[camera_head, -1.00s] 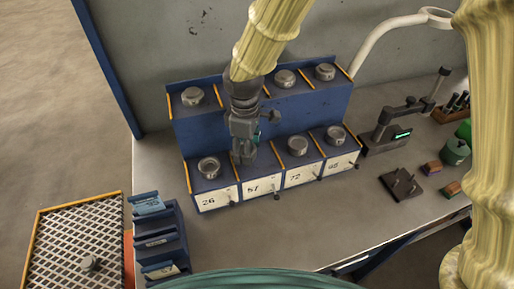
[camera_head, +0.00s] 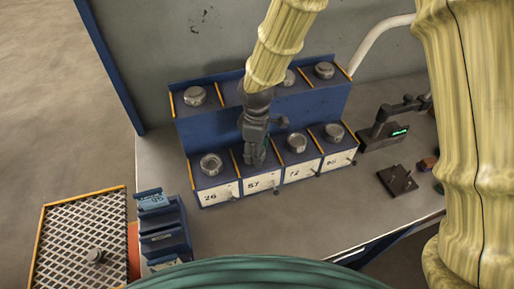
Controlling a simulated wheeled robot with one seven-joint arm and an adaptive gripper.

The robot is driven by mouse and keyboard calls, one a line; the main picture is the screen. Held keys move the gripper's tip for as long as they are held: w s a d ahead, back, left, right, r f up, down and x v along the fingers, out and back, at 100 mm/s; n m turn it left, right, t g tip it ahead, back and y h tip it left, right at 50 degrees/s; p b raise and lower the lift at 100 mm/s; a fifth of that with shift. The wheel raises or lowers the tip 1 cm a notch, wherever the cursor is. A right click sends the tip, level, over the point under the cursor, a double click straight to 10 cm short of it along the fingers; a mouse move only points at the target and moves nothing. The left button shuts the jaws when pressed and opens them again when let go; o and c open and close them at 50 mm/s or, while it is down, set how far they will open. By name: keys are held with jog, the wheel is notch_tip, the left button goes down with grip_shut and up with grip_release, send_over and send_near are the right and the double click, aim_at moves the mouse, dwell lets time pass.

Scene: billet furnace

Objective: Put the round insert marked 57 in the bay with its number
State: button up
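My gripper (camera_head: 254,160) points down into the lower-row bay marked 57 (camera_head: 262,181) of the blue rack. Its fingers and wrist cover the inside of that bay, so I cannot tell whether the round insert marked 57 is there or held. I also cannot tell whether the fingers are open or shut. To its left, the bay marked 26 (camera_head: 221,192) holds a round grey metal insert (camera_head: 210,164). To its right, the bay marked 72 (camera_head: 297,172) holds another insert (camera_head: 297,142), and the far-right bay holds one too (camera_head: 333,133). No insert numbers are readable.
The rack's upper row holds more inserts (camera_head: 195,96), partly behind my arm. A digital gauge stand (camera_head: 390,128) and dark block (camera_head: 397,180) are at right.

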jog(key=shift+f, duration=0.15)
jog(key=o, duration=1.5)
jog(key=shift+r+b, duration=1.6)
jog(key=shift+r, duration=4.55)
